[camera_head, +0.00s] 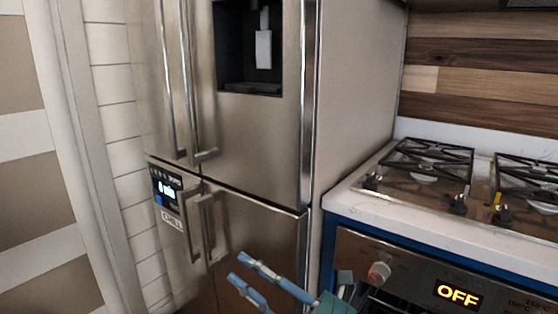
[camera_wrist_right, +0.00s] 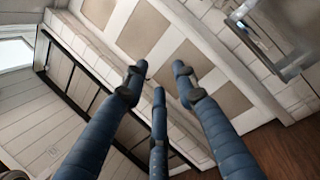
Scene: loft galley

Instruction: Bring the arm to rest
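My right gripper (camera_head: 241,270) shows at the bottom of the head view, its blue fingers spread and pointing left in front of the lower fridge doors. In the right wrist view the right gripper (camera_wrist_right: 159,85) has its fingers apart with nothing between them. It holds nothing and appears clear of the fridge (camera_head: 255,145), though the exact gap is hard to tell. My left gripper is in neither view.
The fridge handles (camera_head: 206,228) stick out left of my right gripper. An oven with an "OFF" display (camera_head: 458,294) and a hob (camera_head: 425,165) stand at right. The right wrist view shows a panelled door (camera_wrist_right: 150,30), a dark railing (camera_wrist_right: 75,75) and wooden floor (camera_wrist_right: 285,150).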

